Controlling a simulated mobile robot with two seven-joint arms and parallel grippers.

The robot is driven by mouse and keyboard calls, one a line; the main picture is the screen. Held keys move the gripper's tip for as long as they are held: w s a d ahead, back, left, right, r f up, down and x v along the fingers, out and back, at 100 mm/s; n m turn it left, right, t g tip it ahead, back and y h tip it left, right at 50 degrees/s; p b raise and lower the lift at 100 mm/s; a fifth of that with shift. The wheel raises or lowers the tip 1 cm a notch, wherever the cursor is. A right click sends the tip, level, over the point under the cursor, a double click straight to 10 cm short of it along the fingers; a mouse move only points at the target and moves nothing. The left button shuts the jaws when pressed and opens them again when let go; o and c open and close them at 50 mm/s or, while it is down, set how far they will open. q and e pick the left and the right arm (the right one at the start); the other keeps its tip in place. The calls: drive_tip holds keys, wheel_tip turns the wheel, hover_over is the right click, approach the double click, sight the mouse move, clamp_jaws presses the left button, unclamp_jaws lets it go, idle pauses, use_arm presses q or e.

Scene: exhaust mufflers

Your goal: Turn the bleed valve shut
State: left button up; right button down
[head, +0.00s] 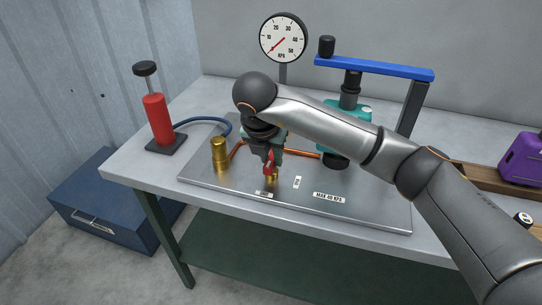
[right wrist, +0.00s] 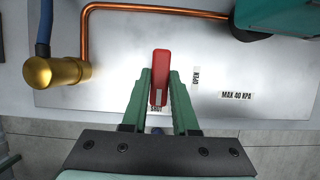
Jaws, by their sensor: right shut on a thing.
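The bleed valve's red lever (head: 269,166) stands on the steel plate (head: 230,185), with a bit of brass (head: 272,177) below it. In the right wrist view the lever (right wrist: 160,62) lies nearly straight along the picture, its near end over the SHUT label (right wrist: 157,109). The OPEN label (right wrist: 196,76) is to its right, apart from it. My right gripper (right wrist: 160,78) has its green fingers on both sides of the lever, shut on it. In the head view my right gripper (head: 270,152) comes down from above and partly hides the valve. My left gripper is not in view.
A brass cylinder (head: 219,155) stands left of the lever, with a copper pipe (right wrist: 150,9) behind. A gauge (head: 283,38) reads near the low end. A red hand pump (head: 157,118), a blue-barred press (head: 375,68) and a MAX 40 KPA label (head: 329,198) are around.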

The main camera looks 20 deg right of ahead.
drive_tip(key=c, duration=0.7)
unclamp_jaws()
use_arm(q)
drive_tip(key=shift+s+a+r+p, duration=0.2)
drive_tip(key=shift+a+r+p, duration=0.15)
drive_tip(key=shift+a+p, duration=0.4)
use_arm(e)
drive_tip(key=shift+v, duration=6.3)
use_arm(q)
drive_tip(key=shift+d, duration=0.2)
